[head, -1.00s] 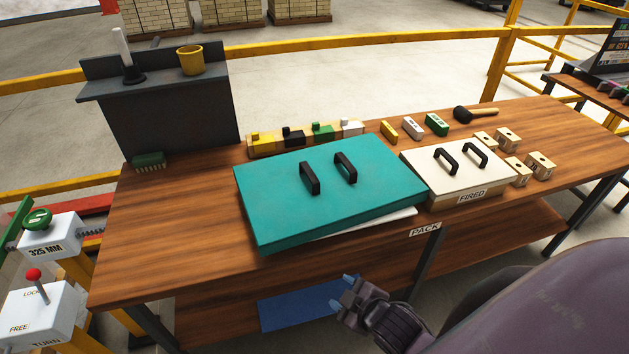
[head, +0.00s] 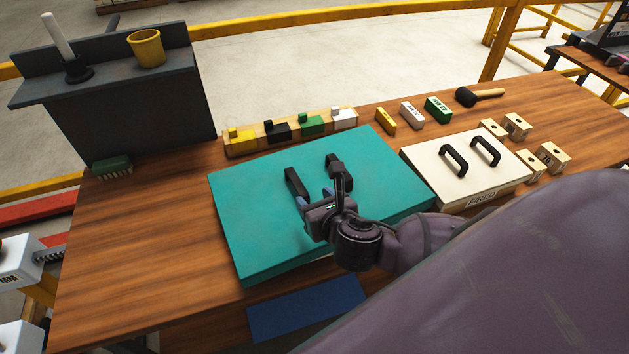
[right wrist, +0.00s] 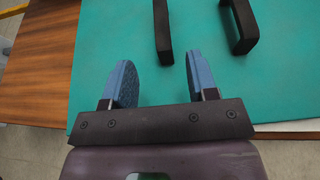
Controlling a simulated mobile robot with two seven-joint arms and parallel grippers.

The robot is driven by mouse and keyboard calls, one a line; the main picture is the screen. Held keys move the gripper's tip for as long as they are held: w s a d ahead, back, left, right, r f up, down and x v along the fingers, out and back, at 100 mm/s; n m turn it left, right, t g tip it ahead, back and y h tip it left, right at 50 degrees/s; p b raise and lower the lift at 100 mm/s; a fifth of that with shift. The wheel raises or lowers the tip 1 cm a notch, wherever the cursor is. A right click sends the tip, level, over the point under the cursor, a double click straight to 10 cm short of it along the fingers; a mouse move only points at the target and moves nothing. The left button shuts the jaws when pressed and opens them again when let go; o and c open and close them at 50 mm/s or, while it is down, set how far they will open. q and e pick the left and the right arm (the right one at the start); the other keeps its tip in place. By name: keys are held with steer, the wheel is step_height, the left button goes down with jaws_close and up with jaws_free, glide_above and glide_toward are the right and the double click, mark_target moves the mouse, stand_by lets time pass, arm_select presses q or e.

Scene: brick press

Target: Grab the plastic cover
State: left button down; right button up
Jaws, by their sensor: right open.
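The plastic cover (head: 245,215) is a flat teal lid with two black handles, lying on the wooden table; its teal face also fills much of the right wrist view (right wrist: 110,45). My right gripper (head: 315,197) is over the cover, close to the near end of its left handle (head: 297,184). In the right wrist view, the blue fingers of this gripper (right wrist: 159,75) are spread and empty. The left handle (right wrist: 162,30) shows ahead of the gap between them, and the right handle (right wrist: 240,28) lies further right. My left gripper is not in view.
A cream box marked FIRED (head: 470,165) stands right of the cover. Behind are a row of coloured blocks (head: 290,133), small bricks (head: 411,115) and a mallet (head: 480,96). A grey shelf unit (head: 130,105) stands back left.

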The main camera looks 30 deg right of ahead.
mark_target(298, 184)
steer(key=x, duration=0.5)
steer(key=shift+w+d+f, duration=0.1)
steer(key=shift+w, duration=0.05)
steer(key=shift+f+x, duration=0.25)
steer(key=shift+x, duration=2.35)
jaws_close()
